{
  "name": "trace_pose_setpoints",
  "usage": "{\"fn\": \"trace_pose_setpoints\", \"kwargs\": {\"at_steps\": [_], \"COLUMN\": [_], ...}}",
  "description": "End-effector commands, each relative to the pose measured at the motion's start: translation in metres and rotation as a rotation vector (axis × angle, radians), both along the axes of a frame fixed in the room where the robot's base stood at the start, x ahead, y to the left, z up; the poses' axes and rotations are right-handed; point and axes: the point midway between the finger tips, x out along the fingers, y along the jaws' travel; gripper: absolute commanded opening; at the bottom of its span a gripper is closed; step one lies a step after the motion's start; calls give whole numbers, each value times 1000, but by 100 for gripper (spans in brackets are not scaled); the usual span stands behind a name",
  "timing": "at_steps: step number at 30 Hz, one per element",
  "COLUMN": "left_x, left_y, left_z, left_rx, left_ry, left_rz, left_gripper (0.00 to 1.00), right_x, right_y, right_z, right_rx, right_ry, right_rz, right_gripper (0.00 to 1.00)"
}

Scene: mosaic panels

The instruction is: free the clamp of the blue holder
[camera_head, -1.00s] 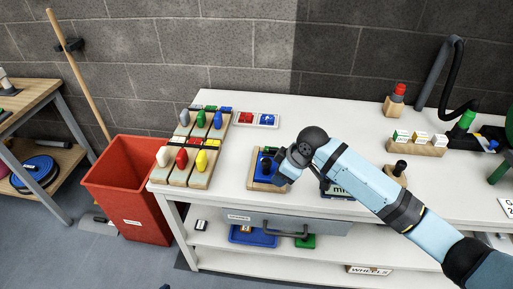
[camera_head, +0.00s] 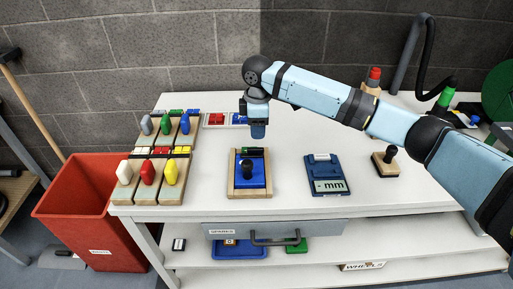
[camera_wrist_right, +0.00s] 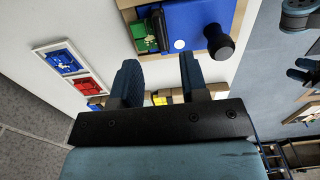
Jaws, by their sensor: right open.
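The blue holder (camera_head: 256,182) sits in a wooden frame near the front of the white table. A black knob (camera_head: 247,168) stands on its blue plate, and a green piece (camera_head: 251,152) with a dark part lies at its back edge. In the right wrist view the holder (camera_wrist_right: 188,22), the knob (camera_wrist_right: 218,42) and the green piece (camera_wrist_right: 144,36) show at the top. My right gripper (camera_head: 258,132) points down just behind the holder, apart from it. Its two fingers (camera_wrist_right: 158,82) are spread with nothing between them. My left gripper is not in view.
A white tray (camera_head: 215,125) with red and blue panels lies behind. Wooden blocks with coloured knobs (camera_head: 147,172) stand left. A dark blue gauge marked "mm" (camera_head: 325,172) and a wooden block with a black knob (camera_head: 386,162) are right. A drawer handle (camera_head: 275,242) juts out below.

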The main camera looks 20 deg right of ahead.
Motion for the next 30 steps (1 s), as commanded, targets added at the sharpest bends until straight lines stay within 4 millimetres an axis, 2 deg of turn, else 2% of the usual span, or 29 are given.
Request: {"fn": "trace_pose_setpoints", "kwargs": {"at_steps": [1,3,9,15,23,24,29,30], "left_x": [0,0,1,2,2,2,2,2], "left_y": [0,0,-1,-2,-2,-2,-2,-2], "left_z": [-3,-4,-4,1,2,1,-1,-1], "left_rx": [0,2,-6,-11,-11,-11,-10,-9], "left_ry": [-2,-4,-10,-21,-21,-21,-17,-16], "left_rz": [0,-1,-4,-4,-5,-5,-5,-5], "left_gripper": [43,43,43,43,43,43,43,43], "right_x": [0,0,0,0,0,0,0,0], "right_y": [0,0,0,0,0,0,0,0], "right_z": [-14,-28,-59,-72,-74,-74,-74,-74], "right_rx": [-1,0,0,0,0,0,0,0], "right_ry": [1,1,-1,-2,-2,-2,-2,-2], "right_rz": [-1,-1,0,0,0,0,0,0], "right_gripper": [40,40,40,40,40,38,1,0]}}
